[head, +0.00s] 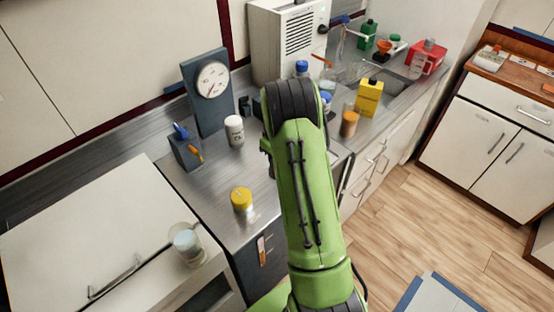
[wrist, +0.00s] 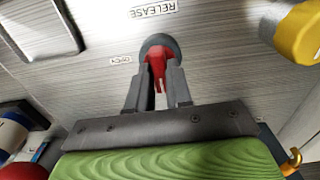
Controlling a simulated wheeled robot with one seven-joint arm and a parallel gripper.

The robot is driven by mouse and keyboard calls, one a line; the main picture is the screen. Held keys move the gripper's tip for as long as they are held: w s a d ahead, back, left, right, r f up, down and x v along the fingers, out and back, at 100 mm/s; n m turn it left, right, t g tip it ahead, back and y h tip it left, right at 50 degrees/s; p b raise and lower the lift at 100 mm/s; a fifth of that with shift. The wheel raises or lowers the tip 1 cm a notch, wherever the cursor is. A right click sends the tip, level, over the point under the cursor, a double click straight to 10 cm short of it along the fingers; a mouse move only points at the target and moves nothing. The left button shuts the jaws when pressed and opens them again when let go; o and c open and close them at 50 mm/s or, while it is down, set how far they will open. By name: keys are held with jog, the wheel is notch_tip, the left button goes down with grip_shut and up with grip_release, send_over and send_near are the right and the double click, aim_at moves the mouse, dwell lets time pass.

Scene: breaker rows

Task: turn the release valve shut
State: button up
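The release valve (wrist: 159,46) shows in the wrist view as a round dark grey hub with a red handle (wrist: 157,66), on a grey brushed-metal surface. A RELEASE label (wrist: 153,9) reads upside down above it, and a small OPEN label (wrist: 121,60) sits to its left. My gripper (wrist: 159,74) has its two grey fingers close on either side of the red handle, which fills the gap at the fingertips. The handle points down the picture, between the fingers. In the head view my green arm hides the gripper and the valve.
In the head view, a blue panel with a round gauge (head: 211,79), a white jar (head: 234,130), a yellow-lidded jar (head: 241,199) and a pen holder (head: 186,150) stand left of my arm. An amber jar (head: 349,123) and a yellow container (head: 369,98) stand right.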

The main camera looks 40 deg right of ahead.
jog(key=o, duration=0.4)
jog(key=shift+c, duration=0.2)
jog(key=shift+r, duration=0.1)
notch_tip(320, 180, up, 16)
jog(key=p, duration=0.2)
jog(key=shift+f, duration=0.2)
